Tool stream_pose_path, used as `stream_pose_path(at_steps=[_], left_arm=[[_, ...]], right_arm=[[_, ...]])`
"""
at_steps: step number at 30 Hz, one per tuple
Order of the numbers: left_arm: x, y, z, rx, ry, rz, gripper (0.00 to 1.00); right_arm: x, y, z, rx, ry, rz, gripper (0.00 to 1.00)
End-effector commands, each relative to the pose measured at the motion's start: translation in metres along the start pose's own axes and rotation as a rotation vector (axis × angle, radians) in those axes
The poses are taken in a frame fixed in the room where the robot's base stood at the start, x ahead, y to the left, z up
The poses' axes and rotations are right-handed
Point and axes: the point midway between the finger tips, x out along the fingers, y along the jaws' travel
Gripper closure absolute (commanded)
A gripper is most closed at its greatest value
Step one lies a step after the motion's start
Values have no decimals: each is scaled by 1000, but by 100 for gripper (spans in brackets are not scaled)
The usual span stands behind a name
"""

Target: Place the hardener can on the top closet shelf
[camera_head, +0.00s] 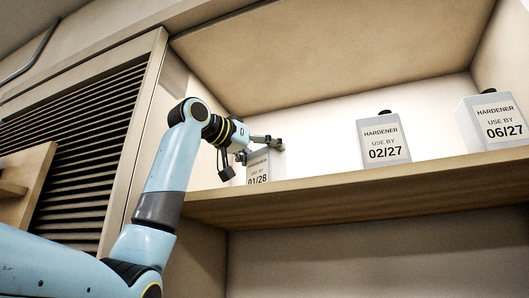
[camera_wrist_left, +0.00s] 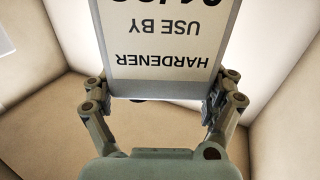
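The hardener can marked 01/28 (camera_head: 259,169) is upright at the left end of the top closet shelf (camera_head: 350,197), its lower edge hidden behind the shelf's front edge. I cannot tell whether it touches the shelf. My left gripper (camera_head: 264,146) is at the can's top. In the left wrist view the can (camera_wrist_left: 172,45) appears upside down, with the label reading HARDENER, and the gripper's two fingers (camera_wrist_left: 163,98) press on its opposite sides. My right gripper is not in view.
A hardener can marked 02/27 (camera_head: 383,139) stands mid-shelf, and one marked 06/27 (camera_head: 494,121) stands at the right. There is free shelf room between the cans. A closet side wall and a louvred panel (camera_head: 75,125) are on the left.

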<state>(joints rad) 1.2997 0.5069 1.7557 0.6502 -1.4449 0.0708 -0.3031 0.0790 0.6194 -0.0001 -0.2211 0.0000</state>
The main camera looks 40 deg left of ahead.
Motion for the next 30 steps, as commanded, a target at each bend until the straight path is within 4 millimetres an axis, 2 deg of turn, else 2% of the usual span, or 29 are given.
stream_pose_path(at_steps=[1,3,12,14,17,24,30], left_arm=[[0,0,0,0,-1,-1,7],[0,0,0,0,-1,-1,0],[0,0,-4,0,-1,0,0],[-5,-1,-2,1,1,-2,0],[-21,-1,-1,3,2,-3,0],[-76,-2,0,4,2,-5,0],[-109,-1,-2,2,1,-3,0]], right_arm=[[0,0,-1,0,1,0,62],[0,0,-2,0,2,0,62],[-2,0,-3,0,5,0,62],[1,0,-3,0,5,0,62],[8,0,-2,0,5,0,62],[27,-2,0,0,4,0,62],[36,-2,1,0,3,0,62]])
